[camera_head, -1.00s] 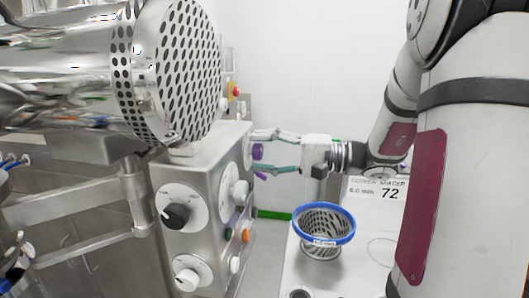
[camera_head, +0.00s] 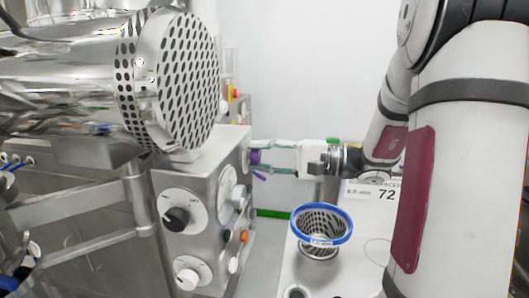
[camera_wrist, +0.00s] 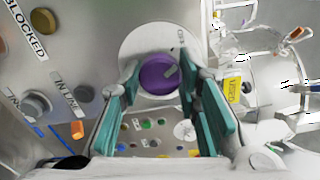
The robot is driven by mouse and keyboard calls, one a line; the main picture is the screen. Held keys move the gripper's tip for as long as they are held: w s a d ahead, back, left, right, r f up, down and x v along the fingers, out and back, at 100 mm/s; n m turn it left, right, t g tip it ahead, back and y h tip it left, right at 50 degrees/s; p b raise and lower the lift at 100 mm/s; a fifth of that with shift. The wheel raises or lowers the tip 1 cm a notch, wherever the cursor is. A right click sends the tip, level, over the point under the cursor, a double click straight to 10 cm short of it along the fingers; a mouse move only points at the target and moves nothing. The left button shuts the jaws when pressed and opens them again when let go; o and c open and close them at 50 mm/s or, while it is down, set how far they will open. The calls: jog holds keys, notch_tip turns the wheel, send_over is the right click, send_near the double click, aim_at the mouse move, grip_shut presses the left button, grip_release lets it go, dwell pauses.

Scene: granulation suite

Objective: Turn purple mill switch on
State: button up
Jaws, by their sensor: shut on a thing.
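The purple mill switch (camera_head: 255,157) is a round knob on the right-hand side face of the steel control box. In the wrist view the purple switch (camera_wrist: 157,76) sits on a pale round dial plate (camera_wrist: 143,38) and has a light pointer mark on its upper right. Small lettering near the plate's upper right is too small to read surely. My gripper (camera_head: 257,158) reaches in from the right, its two teal fingers on either side of the switch. In the wrist view my gripper (camera_wrist: 158,82) is shut on the switch, which shows between the fingers.
The steel control box (camera_head: 205,175) carries a black knob (camera_head: 177,218) and several white knobs. A perforated steel drum (camera_head: 180,80) hangs above it. A blue-rimmed sieve basket (camera_head: 321,225) stands on the white table (camera_head: 350,270) below my arm. An orange button (camera_head: 244,236) is nearby.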

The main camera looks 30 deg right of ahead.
jog(key=m+p, duration=0.2)
jog(key=m, duration=0.1)
jog(key=shift+s+r+m+p, duration=0.1)
jog(key=shift+s+m+p, duration=0.05)
jog(key=shift+m+p, duration=0.2)
jog(key=m+p, duration=0.2)
jog(key=m, duration=0.2)
jog(key=shift+m+p, duration=0.35)
jog(key=m+p, duration=0.2)
jog(key=m, duration=0.2)
jog(key=shift+m+p, duration=0.55)
jog(key=shift+m, duration=1.05)
jog(key=shift+f, duration=0.2)
jog(key=o, duration=1.1)
jog(key=shift+o, duration=0.2)
jog(key=v, duration=1.2)
jog(key=shift+r, duration=0.1)
